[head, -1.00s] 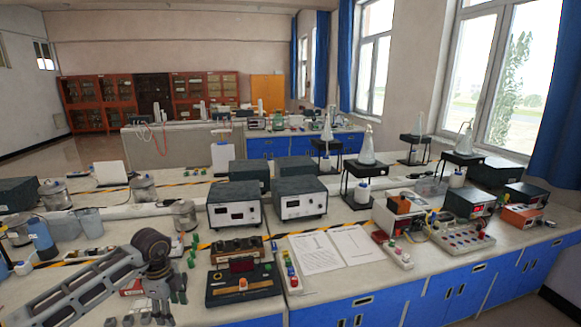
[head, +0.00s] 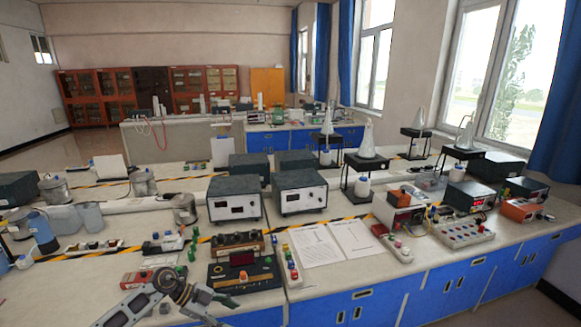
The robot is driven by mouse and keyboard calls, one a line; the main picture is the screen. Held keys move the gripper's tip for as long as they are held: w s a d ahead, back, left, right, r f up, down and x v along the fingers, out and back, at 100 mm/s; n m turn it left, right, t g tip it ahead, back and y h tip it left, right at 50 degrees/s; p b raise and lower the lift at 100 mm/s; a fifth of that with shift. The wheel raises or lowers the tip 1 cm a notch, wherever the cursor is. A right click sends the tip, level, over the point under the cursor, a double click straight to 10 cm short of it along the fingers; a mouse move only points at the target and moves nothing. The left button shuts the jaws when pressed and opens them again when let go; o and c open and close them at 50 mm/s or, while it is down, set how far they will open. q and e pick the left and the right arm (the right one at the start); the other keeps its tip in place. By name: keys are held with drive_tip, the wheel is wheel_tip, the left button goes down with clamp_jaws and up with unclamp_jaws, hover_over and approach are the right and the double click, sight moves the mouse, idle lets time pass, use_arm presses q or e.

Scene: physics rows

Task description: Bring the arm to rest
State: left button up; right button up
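My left arm comes in at the bottom left, low over the front edge of the lab bench (head: 60,300). Its dark wrist and part of the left gripper (head: 207,298) show at the bottom of the head view, just below and left of the black instrument with a red display (head: 243,274). The fingers are small and partly cut off by the frame, so their opening cannot be told. I see nothing clearly held. My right arm and gripper are not in view.
A red-and-white module (head: 150,278) lies close behind the arm. Two grey power supplies (head: 300,192) stand farther back. Open papers (head: 330,245) lie right of the instrument. Glass flasks on stands (head: 367,160) are at the right. The bench's front left corner is fairly clear.

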use_arm(q)
wheel_tip(320, 180, down, 13)
drive_tip(key=w+n+t+h, duration=0.2)
drive_tip(key=w+n+t, duration=0.1)
drive_tip(key=n+t, duration=0.5)
drive_tip(key=s+a+f+n+t+y, duration=0.1)
drive_tip(key=s+a+f+n+y, duration=0.2)
drive_tip(key=f, duration=0.4)
drive_tip(key=s+a+f+n+y, duration=0.1)
drive_tip(key=s+a+f+y, duration=0.1)
drive_tip(key=s+f, duration=0.4)
drive_tip(key=s+a+f+n+t+y, duration=0.1)
drive_tip(key=s+a+f+n+y, duration=0.15)
drive_tip(key=f, duration=0.55)
drive_tip(key=s+a+f+n+g+y, duration=0.1)
drive_tip(key=s+f+g+y, duration=0.1)
drive_tip(key=s+f, duration=0.55)
drive_tip(key=s+a+f+n+g+y, duration=0.15)
drive_tip(key=s+f, duration=0.35)
drive_tip(key=s, duration=0.6)
drive_tip(key=s+d+f+g, duration=0.1)
drive_tip(key=s+f+g, duration=0.2)
drive_tip(key=s, duration=0.8)
drive_tip(key=s+d+f+n+g, duration=0.1)
drive_tip(key=s+d+f+g, duration=0.1)
drive_tip(key=s, duration=1)
drive_tip(key=shift+s+f+g+y+b, duration=0.15)
drive_tip(key=shift+f+g+y+b, duration=0.2)
drive_tip(key=shift+f+g, duration=0.3)
